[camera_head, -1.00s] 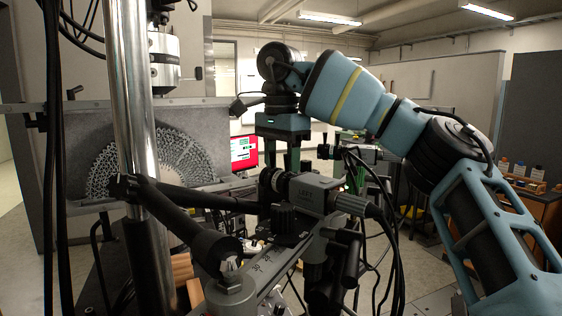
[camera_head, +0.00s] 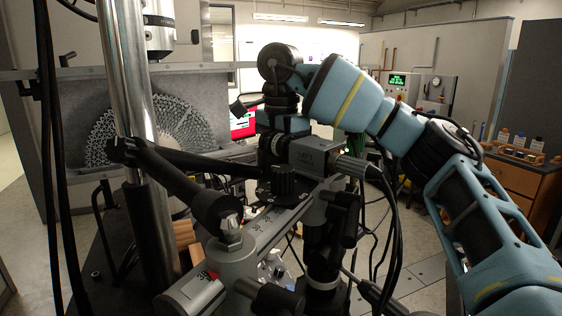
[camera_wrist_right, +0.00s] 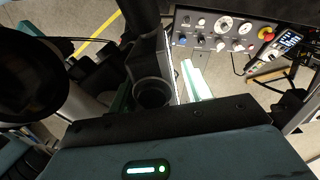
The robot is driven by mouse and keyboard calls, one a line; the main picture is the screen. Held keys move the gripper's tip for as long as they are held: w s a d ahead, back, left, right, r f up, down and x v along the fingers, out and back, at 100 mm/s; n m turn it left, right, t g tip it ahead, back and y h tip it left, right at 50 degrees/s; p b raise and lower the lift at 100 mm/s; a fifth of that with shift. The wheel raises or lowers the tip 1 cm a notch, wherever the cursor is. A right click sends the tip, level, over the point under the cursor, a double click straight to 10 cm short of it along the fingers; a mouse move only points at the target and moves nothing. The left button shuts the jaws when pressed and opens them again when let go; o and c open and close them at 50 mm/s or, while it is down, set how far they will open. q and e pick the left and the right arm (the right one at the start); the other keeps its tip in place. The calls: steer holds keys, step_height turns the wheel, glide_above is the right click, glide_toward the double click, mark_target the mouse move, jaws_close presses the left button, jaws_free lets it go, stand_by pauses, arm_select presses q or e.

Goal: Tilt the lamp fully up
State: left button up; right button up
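My right gripper shows in the wrist view (camera_wrist_right: 155,88) with green fingers spread apart. A dark housing with a round opening (camera_wrist_right: 152,93) sits between them; a gap shows on the right. I cannot tell whether this housing is the lamp. The right finger is brightly lit. In the head view my right arm reaches in from the right and its blue-green gripper body points down behind the grey camera marked LEFT (camera_head: 316,155). The fingertips are hidden there. No lamp is clearly identifiable in the head view. My left gripper is out of view.
A steel column (camera_head: 130,100) and black clamp arm (camera_head: 180,178) stand at left, before a speckled half-disc specimen (camera_head: 160,125). Black cables (camera_head: 395,235) hang near my right arm. A control panel (camera_wrist_right: 225,35) lies beyond the gripper. Open floor shows at right.

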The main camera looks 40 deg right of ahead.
jaws_close()
steer(key=shift+t, duration=1.7)
steer(key=shift+s+f+t, duration=0.1)
steer(key=shift+t, duration=0.2)
jaws_free()
